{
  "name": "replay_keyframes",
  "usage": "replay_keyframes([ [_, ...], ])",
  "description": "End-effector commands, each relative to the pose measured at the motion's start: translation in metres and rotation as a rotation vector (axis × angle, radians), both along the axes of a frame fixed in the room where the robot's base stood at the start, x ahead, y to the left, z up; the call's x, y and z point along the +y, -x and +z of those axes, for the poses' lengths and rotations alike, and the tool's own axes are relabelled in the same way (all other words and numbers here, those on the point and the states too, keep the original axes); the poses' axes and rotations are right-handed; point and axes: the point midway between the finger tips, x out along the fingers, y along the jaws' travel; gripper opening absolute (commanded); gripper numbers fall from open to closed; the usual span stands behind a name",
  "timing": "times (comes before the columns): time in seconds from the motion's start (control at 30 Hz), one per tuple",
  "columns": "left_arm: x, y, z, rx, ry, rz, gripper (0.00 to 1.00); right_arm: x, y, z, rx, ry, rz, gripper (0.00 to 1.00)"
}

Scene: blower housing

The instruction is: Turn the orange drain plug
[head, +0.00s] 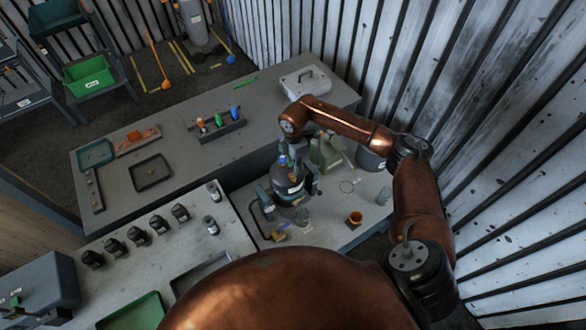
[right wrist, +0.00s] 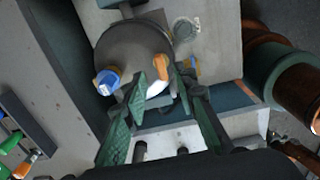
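The blower housing shows in the head view as a dark grey rounded body (head: 288,180) with a blue cap (head: 282,160), on the bench near the centre. In the right wrist view its round dark body (right wrist: 135,48) carries a blue plug (right wrist: 106,80) on the left and the orange drain plug (right wrist: 158,88), with a pale patch, lower right. My right gripper (right wrist: 162,85) is open, its green-padded fingers reaching toward the housing on either side of the orange plug. Contact cannot be told. In the head view my right gripper (head: 308,182) is at the housing. My left gripper is out of view.
An orange cup (head: 355,217), a clear cup (head: 384,196) and a grey bucket (head: 371,159) stand right of the housing. A holder with coloured tools (head: 222,130) lies on the bench behind. Several dark jars (head: 137,236) stand at the left.

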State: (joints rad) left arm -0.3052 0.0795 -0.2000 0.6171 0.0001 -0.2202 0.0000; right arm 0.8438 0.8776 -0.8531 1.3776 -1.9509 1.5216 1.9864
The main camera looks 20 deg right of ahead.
Motion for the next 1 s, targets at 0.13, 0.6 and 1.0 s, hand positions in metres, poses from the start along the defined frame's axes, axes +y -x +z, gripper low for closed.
replay_keyframes([
  [0.13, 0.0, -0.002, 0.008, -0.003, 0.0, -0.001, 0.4, 0.001, 0.001, -0.02, 0.003, -0.002, 0.001, 0.26],
  [0.6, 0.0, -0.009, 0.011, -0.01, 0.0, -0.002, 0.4, 0.001, 0.001, -0.034, 0.0, -0.003, 0.003, 0.25],
  [1.0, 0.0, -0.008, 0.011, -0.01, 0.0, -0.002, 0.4, 0.001, 0.0, -0.034, 0.0, -0.003, 0.003, 0.0],
])
